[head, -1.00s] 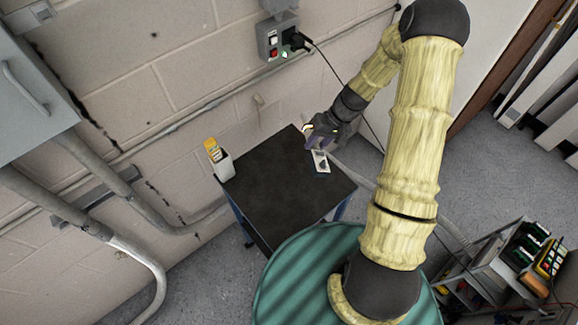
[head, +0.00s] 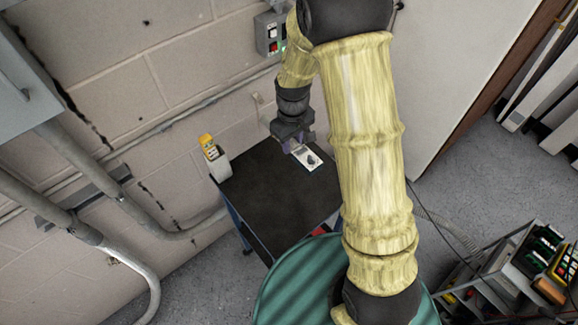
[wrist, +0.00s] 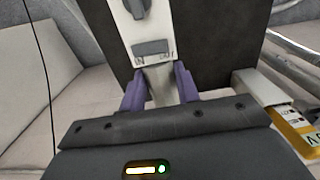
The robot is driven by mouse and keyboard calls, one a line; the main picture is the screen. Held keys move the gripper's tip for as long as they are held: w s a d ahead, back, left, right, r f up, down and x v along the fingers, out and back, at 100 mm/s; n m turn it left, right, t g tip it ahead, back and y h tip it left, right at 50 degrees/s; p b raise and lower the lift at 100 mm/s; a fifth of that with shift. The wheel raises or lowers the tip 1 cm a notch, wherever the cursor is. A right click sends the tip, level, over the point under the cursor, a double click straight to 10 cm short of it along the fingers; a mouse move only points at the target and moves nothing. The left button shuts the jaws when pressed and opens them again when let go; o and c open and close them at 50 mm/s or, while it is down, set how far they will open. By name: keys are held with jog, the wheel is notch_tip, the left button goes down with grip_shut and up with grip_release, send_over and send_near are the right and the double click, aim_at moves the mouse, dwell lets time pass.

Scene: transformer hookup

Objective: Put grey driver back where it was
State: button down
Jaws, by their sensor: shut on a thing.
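The grey driver (head: 307,159) is a light grey box with a dark knob-like part and IN and OUT markings. In the wrist view the driver (wrist: 151,30) reaches up and away from my gripper (wrist: 160,88). The purple fingers are shut on its narrow near end. In the head view my gripper (head: 292,142) is at the back right corner of the dark table (head: 265,195), with the driver beyond its fingers, over the table's right edge. I cannot tell whether the driver touches the tabletop.
A pale holder with a yellow item (head: 208,147) stands at the table's back left corner. A grey switch box (head: 269,34) is on the block wall behind. A cart with several items (head: 535,262) stands at the lower right. Most of the tabletop is clear.

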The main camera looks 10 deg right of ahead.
jog(key=shift+f, duration=0.1)
jog(key=p, duration=0.1)
send_over(292, 169)
jog(key=shift+f, duration=2.8)
jog(key=shift+f+p, duration=0.45)
jog(key=shift+f, duration=1.65)
jog(key=shift+f, duration=0.15)
jog(key=c, duration=1)
grip_release()
jog(key=shift+c, duration=0.2)
